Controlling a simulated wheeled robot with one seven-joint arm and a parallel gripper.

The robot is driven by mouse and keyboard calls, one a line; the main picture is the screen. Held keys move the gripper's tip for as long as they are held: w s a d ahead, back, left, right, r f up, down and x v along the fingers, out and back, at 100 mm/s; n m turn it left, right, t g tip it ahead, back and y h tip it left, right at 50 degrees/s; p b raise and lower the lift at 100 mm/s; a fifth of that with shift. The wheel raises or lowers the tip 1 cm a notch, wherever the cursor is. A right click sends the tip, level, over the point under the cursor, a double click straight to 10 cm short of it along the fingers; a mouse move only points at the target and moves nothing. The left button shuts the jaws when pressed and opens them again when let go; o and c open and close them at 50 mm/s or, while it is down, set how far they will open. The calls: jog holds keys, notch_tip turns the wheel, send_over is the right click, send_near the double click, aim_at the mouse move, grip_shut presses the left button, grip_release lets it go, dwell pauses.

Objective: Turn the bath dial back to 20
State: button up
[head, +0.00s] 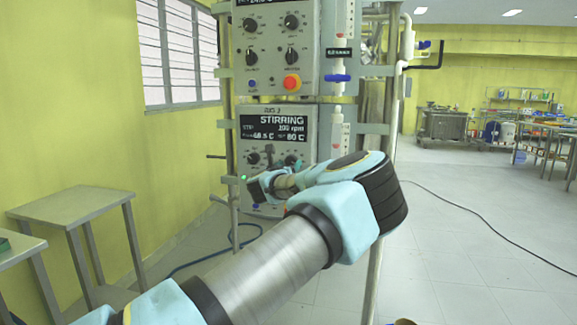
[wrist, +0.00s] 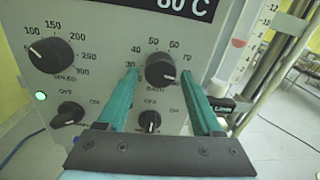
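The bath dial (wrist: 160,70) is a black knob on the grey control panel (wrist: 108,20), with a scale that reads from 30 up to 70 around its top. Its white mark looks turned to the right, toward the high end. The display (wrist: 180,8) above it reads 80 °C. My gripper (wrist: 160,76) has its two teal fingers apart, one on each side of the dial, with small gaps visible. I cannot tell how deep the fingertips reach. In the head view the lower panel (head: 258,115) shows 80 °C, and my wrist partly hides its knobs.
The speed dial (wrist: 50,54) is left of my fingers. Two switch knobs, one at lower left (wrist: 68,114) and one between the fingers (wrist: 149,121), sit below the dials. A glass column (wrist: 238,50) and metal posts stand close on the right.

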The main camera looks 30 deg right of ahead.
grip_shut()
dwell(0.3)
